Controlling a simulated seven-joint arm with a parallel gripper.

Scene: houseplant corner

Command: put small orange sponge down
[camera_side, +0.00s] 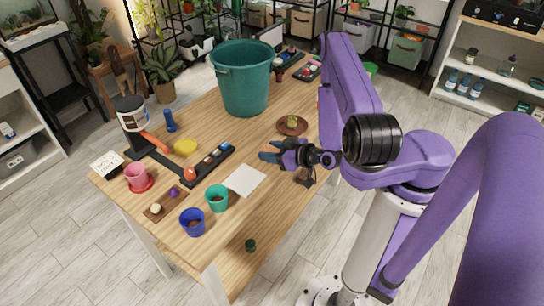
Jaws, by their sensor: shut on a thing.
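My gripper (270,152) reaches in from the right over the wooden table (235,140), with its blue-grey fingers pointing left. It is shut on the small orange sponge (275,144), of which only a small orange patch shows between the fingers. The fingers hide the rest of it. The gripper is to the right of a white square sheet (245,180) and in front of a brown saucer (283,130). I cannot tell its exact height above the table.
A large teal bucket (243,85) stands behind. Teal (217,198) and blue (193,222) pots stand at the front edge. A dark tray (205,168) of small items and a yellow round thing (186,146) are left. Bare wood lies between the bucket and the sheet.

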